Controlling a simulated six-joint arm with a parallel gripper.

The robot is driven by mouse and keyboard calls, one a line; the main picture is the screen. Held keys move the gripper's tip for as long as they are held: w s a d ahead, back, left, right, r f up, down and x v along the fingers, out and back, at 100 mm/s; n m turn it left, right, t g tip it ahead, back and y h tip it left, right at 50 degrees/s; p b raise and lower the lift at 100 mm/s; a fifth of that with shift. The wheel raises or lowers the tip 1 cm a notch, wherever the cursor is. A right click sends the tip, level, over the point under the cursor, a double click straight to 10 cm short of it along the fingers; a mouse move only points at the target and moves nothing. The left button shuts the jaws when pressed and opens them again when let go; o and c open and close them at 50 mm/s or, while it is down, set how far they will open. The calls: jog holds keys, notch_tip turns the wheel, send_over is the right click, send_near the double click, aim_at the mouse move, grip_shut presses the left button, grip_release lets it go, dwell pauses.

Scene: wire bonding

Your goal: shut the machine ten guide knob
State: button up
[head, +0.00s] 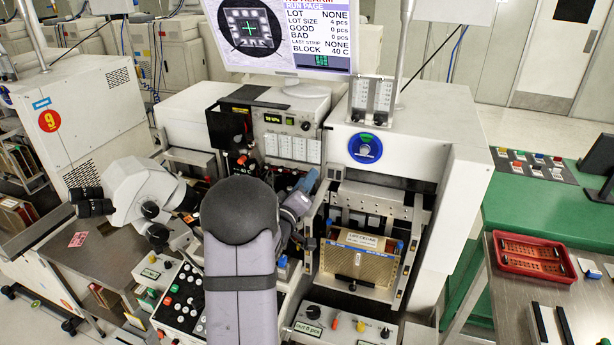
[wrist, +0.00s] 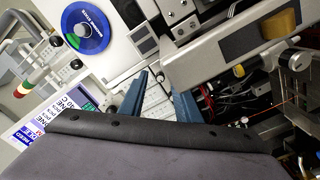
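My gripper (wrist: 159,84) shows in the wrist view as two blue fingers standing apart, with nothing between them; a white panel shows behind. In the head view my gripper (head: 308,183) is partly hidden by my arm, in front of the middle machine's upper front. In the wrist view a dark round knob with a metal rim (wrist: 291,58) sits on a grey metal bracket at the right, apart from the fingers. I cannot tell for sure whether it is the guide knob, nor whether it is open or shut. No "ten" label is readable.
The middle machine has a monitor (head: 280,35), a blue round dial (head: 365,148) and a brown magazine (head: 358,262) in its right bay. A microscope (head: 140,190) stands left of my arm. A button panel (head: 182,300) lies low in front. A red tray (head: 533,256) is at the right.

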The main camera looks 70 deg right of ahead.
jog(key=shift+d, duration=0.6)
grip_shut()
jog(key=shift+f+m+b, duration=0.15)
jog(key=shift+m+b, duration=0.25)
jog(key=shift+b, duration=0.1)
jog(key=shift+f+m+b, duration=0.1)
jog(key=shift+m+b, duration=0.8)
jog(key=shift+b, duration=0.3)
jog(key=m+b, duration=0.3)
jog(key=shift+b, duration=0.4)
jog(key=m+b, duration=0.3)
jog(key=shift+r+m, duration=0.2)
jog(key=shift+m, duration=0.1)
